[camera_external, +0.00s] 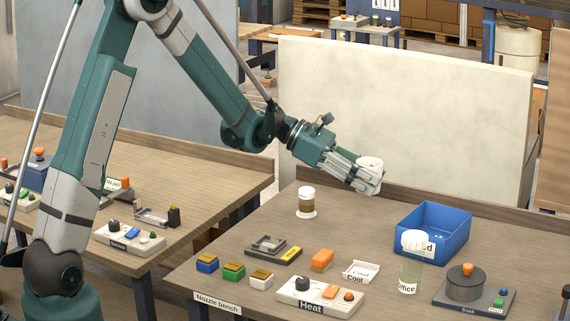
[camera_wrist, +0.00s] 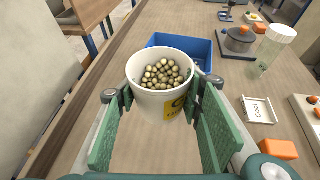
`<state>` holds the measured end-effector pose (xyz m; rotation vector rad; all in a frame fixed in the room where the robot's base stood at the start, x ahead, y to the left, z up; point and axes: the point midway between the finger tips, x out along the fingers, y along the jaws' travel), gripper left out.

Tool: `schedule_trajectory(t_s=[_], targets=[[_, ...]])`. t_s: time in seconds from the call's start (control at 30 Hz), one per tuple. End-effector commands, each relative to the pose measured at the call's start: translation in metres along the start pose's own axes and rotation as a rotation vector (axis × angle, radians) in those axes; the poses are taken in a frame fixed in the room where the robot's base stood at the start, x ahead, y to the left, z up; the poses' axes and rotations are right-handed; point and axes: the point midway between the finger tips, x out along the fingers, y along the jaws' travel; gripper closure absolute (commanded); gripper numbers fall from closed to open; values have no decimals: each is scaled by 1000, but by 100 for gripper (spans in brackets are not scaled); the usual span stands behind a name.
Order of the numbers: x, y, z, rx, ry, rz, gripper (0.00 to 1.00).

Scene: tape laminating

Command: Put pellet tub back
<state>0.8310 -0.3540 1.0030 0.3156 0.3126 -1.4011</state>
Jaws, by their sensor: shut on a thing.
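The pellet tub (camera_wrist: 160,104) is a white round tub full of gold-brown pellets, with a yellow label on its side in the wrist view. It looks upright there. My gripper (camera_wrist: 162,90) is shut on it, one finger on each side. In the external view the tub (camera_external: 370,163) is at the end of my gripper (camera_external: 362,180), raised above the back of the right bench. Its label and pellets are not visible from that side.
A blue bin (camera_external: 452,245) stands right of the tub, with a white-capped clear container (camera_external: 411,275) before it. A small jar (camera_external: 306,196) stands left. The Cool tray (camera_external: 361,272), Heat unit (camera_external: 310,297) and Soak unit (camera_external: 466,287) lie nearer the front. A raised edge runs along the bench's back.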

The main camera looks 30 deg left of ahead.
Motion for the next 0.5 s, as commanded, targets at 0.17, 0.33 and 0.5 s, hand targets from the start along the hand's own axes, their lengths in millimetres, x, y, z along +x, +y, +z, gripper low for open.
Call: schedule_trajectory(t_s=[0.17, 0.33, 0.5], targets=[[-18, -15, -12, -28, 0, 70, 76], [-36, -28, -22, -55, -2, 136, 76], [-49, -40, -29, -76, -4, 185, 76]])
